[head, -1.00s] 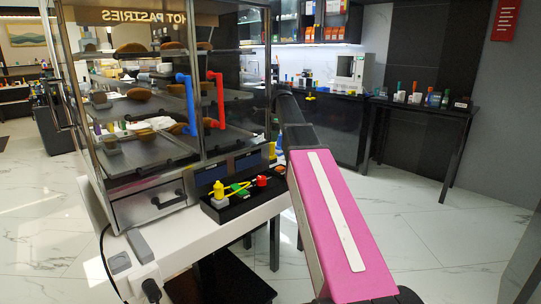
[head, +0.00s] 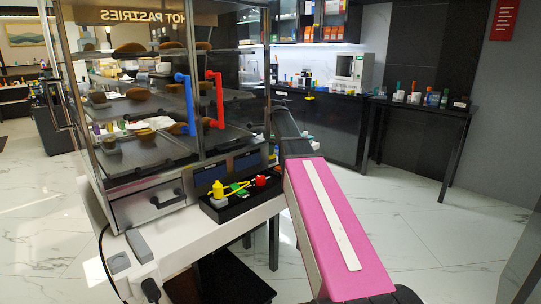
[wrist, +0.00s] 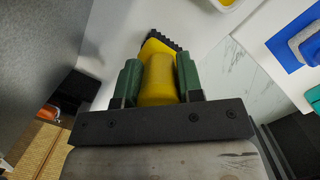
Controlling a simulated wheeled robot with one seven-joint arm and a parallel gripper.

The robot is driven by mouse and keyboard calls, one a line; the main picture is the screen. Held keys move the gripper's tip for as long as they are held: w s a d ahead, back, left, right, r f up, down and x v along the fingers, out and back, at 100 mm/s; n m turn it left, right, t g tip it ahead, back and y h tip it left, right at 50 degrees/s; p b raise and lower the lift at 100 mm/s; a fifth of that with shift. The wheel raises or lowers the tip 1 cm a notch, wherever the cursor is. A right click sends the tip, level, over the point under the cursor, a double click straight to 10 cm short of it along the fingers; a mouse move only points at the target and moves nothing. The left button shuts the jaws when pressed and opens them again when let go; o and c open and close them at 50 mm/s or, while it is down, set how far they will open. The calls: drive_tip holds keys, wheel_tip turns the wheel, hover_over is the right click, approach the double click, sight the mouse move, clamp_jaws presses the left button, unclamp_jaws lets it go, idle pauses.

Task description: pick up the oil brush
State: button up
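The oil brush (wrist: 157,78) is in the wrist view, with a thick yellow handle and dark ridged bristles at its far upper end. The green fingers of my gripper (wrist: 158,82) lie against both sides of the handle, with no clear gap. The brush head points away over a white surface, and the fingers hide the handle's sides. In the head view I cannot make out the gripper or the brush; my arm and the glass cabinet are in the way.
In the wrist view, a yellow-rimmed white container (wrist: 228,4) is at the top and a blue sheet (wrist: 285,52) at upper right. A grey surface (wrist: 40,50) fills the left. In the head view, the pastry cabinet (head: 150,205) and a black tray (head: 240,204) stand beside my arm.

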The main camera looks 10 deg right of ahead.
drive_tip(key=shift+c, duration=0.5)
drive_tip(key=shift+r, duration=0.1)
wheel_tip(320, 180, up, 9)
drive_tip(key=shift+r, duration=0.45)
drive_tip(key=shift+s, duration=0.1)
